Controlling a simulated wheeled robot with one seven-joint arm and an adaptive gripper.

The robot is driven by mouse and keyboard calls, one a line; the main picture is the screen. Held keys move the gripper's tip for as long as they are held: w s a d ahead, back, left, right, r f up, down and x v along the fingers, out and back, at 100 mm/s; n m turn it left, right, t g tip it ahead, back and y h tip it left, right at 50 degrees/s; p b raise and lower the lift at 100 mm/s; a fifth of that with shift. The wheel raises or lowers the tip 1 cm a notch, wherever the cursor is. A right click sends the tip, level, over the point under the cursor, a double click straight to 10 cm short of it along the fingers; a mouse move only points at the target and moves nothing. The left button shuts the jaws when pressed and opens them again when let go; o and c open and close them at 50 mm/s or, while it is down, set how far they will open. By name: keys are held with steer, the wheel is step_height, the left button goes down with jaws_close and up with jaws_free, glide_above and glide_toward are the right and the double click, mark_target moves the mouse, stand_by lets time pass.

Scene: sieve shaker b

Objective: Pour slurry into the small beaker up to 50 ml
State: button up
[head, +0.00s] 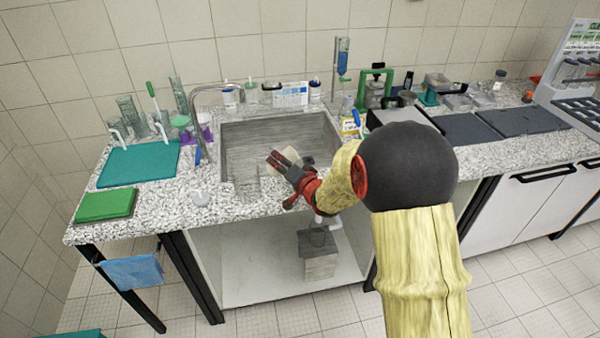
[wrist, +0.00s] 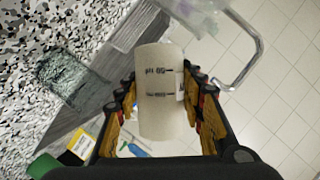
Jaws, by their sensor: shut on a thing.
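My gripper (head: 284,172) is shut on a cream-coloured cylindrical container (wrist: 160,90) with dark printed marks. It holds the container over the front part of the sink; the container also shows in the head view (head: 290,154), tilted. The fingers of my gripper (wrist: 160,105) press on both sides of it in the wrist view. A clear glass beaker (head: 245,184) stands at the sink's front left edge, left of my gripper and apart from the held container. The beaker also shows in the wrist view (wrist: 62,70). I cannot make out its contents or fill level.
A teal mat (head: 140,165) and a green board (head: 105,206) lie on the left counter. Bottles and a white box (head: 290,94) line the sink's back. The front left counter is mostly clear.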

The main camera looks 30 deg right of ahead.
steer(key=shift+r+m, duration=0.3)
steer(key=shift+m, duration=0.1)
stand_by(1.1)
steer(key=shift+f+m+t+y+b, duration=0.3)
steer(key=shift+m+t+b, duration=0.1)
steer(key=shift+m, duration=0.3)
steer(key=shift+f+m+t+y+b, duration=0.3)
steer(key=shift+m+t, duration=0.1)
steer(key=shift+m, duration=0.3)
stand_by(4.3)
steer(key=shift+a+r+n+g+h+p, duration=0.15)
steer(key=shift+r+n+g+h+p, duration=0.2)
steer(key=shift+r+n+p, duration=0.45)
steer(key=shift+r+n+g+p, duration=0.2)
steer(key=shift+n+g+p, duration=0.15)
steer(key=shift+n, duration=0.35)
steer(key=shift+f+n+h+b, duration=0.3)
steer(key=shift+f+b, duration=0.25)
steer(key=shift+f, duration=0.15)
steer(key=shift+d+f, duration=0.15)
steer(key=shift+d, duration=0.05)
